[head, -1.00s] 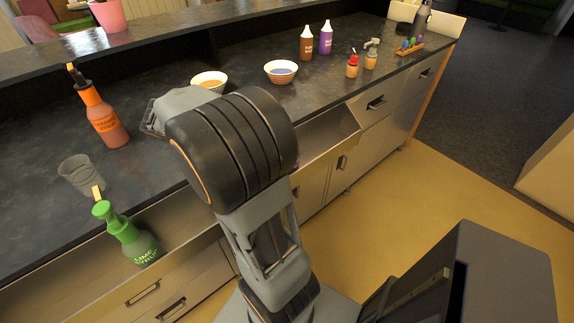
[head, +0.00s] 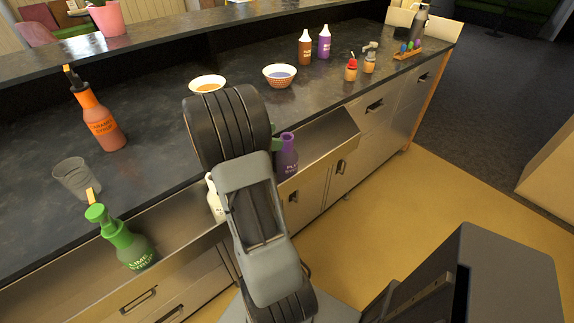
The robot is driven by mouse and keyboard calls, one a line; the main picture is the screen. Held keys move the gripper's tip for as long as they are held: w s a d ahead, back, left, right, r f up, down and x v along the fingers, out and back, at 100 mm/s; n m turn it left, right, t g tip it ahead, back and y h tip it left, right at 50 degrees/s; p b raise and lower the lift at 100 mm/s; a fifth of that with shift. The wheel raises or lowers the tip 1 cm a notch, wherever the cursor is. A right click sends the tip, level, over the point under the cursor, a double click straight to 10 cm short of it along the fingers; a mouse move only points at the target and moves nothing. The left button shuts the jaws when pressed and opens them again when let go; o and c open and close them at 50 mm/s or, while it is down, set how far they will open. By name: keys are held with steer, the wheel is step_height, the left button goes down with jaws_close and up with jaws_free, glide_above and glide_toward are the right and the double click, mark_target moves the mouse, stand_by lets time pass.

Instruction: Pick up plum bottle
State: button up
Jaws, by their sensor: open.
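A purple bottle (head: 287,158) with a partly visible pale label, which looks like the plum bottle, stands in the steel rail along the counter's front, just right of my arm. Its left side is partly covered by my arm, and a small green part shows beside its neck. My gripper is hidden behind my own arm links, so its place relative to the bottle does not show. Another, smaller-looking purple bottle (head: 324,43) stands on the counter at the back beside a brown one.
The rail also holds a green lime bottle (head: 125,240) and a white bottle (head: 212,198) partly behind my arm. On the counter stand an orange bottle (head: 100,118), a clear cup (head: 76,178), two bowls (head: 280,76) and small red-topped (head: 351,70) and grey-topped bottles.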

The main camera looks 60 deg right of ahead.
mark_target(291, 138)
steer(key=shift+x, duration=2.65)
steer(key=shift+w, duration=0.1)
jaws_close()
steer(key=shift+r, duration=0.1)
